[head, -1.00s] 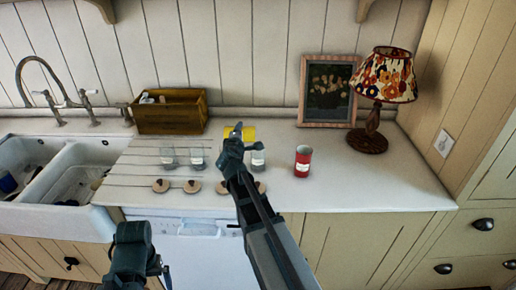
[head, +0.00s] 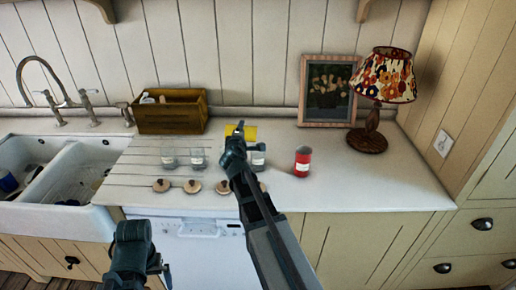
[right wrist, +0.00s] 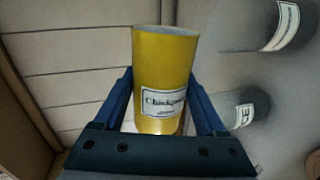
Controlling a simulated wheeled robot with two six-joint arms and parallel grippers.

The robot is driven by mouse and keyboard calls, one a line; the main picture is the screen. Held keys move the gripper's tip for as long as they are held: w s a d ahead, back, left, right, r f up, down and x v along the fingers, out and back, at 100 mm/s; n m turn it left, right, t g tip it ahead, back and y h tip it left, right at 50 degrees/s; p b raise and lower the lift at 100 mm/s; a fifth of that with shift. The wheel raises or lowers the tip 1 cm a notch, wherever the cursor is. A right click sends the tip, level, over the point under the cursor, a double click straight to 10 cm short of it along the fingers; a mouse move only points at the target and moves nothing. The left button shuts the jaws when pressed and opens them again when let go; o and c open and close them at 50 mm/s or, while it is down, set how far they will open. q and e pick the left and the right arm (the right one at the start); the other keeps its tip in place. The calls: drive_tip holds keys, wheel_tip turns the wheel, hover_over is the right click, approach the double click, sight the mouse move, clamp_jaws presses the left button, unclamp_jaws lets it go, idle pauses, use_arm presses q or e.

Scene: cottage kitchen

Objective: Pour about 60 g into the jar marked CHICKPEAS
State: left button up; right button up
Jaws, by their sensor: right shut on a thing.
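My right gripper (head: 240,133) is shut on a yellow canister (head: 250,131), held above the counter around the clear jars. The right wrist view shows the canister (right wrist: 163,75) between the fingers, its label reading "Chickpeas". It looks tipped well over relative to the jars; its contents are hidden. Two clear jars (head: 168,157) (head: 198,157) stand left of my right arm and another jar (head: 258,160) is partly behind it. Their labels are too small to read. The right wrist view shows two labelled jars (right wrist: 246,106) (right wrist: 278,28), not fully legible. My left gripper (head: 154,270) is low at front left, its jaws unclear.
Several round wooden lids (head: 192,187) lie in front of the jars. A red canister (head: 302,161) stands to the right. A wooden box (head: 171,114), picture frame (head: 327,90) and lamp (head: 384,78) are at the back.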

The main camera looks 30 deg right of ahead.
drive_tip(key=shift+s+d+r+m+t+y+p, duration=0.2)
drive_tip(key=shift+r+m+p, duration=0.1)
drive_tip(key=shift+m, duration=0.2)
drive_tip(key=shift+s+d+r+m+t+y+p, duration=0.1)
drive_tip(key=shift+d+r+m+y+p, duration=0.15)
drive_tip(key=shift+m, duration=0.25)
idle(2.9)
